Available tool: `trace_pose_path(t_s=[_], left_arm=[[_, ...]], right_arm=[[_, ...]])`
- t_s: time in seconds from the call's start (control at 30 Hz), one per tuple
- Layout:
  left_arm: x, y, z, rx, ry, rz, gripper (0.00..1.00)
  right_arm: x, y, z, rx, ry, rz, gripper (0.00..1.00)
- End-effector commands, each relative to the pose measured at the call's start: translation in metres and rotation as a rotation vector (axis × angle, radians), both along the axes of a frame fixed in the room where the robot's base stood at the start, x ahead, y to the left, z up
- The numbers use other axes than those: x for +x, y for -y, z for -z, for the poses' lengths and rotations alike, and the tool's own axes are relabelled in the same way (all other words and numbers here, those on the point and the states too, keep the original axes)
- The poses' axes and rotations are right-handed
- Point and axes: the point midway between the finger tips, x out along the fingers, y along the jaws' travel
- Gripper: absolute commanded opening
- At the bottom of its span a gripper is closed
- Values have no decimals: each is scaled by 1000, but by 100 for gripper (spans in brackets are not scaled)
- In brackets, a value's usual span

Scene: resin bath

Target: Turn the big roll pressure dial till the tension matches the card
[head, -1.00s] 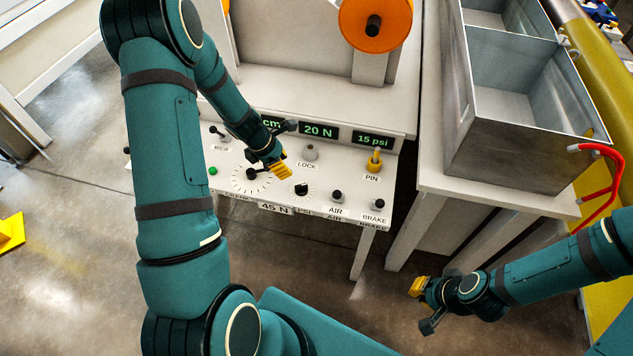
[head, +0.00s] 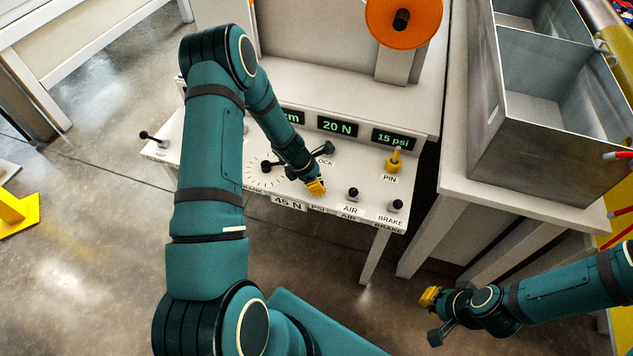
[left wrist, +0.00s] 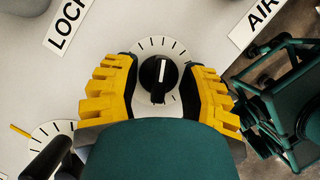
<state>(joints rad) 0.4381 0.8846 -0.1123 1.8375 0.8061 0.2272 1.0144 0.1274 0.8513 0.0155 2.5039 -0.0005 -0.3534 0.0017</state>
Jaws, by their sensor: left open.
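A small black dial (left wrist: 158,78) with a white pointer line and tick marks sits on the white panel, labelled PSI. In the left wrist view it lies between the yellow fingers of my open left gripper (left wrist: 160,88), with a gap on both sides. In the head view my left gripper (head: 316,187) is over the dial and hides it. The card (head: 288,203) on the panel's front edge reads 45 N. The tension display (head: 337,127) reads 20 N, and the pressure display (head: 397,138) reads 15 psi. My right gripper (head: 431,297) hangs away from the panel; its jaw opening is unclear.
A crank (head: 266,167) with a tick ring stands left of my left gripper. The AIR knob (head: 353,194), BRAKE knob (head: 397,205) and yellow pin (head: 393,161) stand to the right. A metal bin (head: 483,120) is on a side table. An orange roll (head: 425,20) is above.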

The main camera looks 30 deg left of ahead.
Motion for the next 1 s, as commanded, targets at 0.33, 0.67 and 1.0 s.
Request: trace_pose_path(t_s=[0.33,0.67,1.0], left_arm=[[0,0,0,0,0,1,0],[0,0,0,0,0,5,0],[0,0,-1,1,-1,128,0]], right_arm=[[0,0,0,0,1,0,0],[0,0,0,0,0,0,0],[-1,0,-6,0,-2,-1,0]])
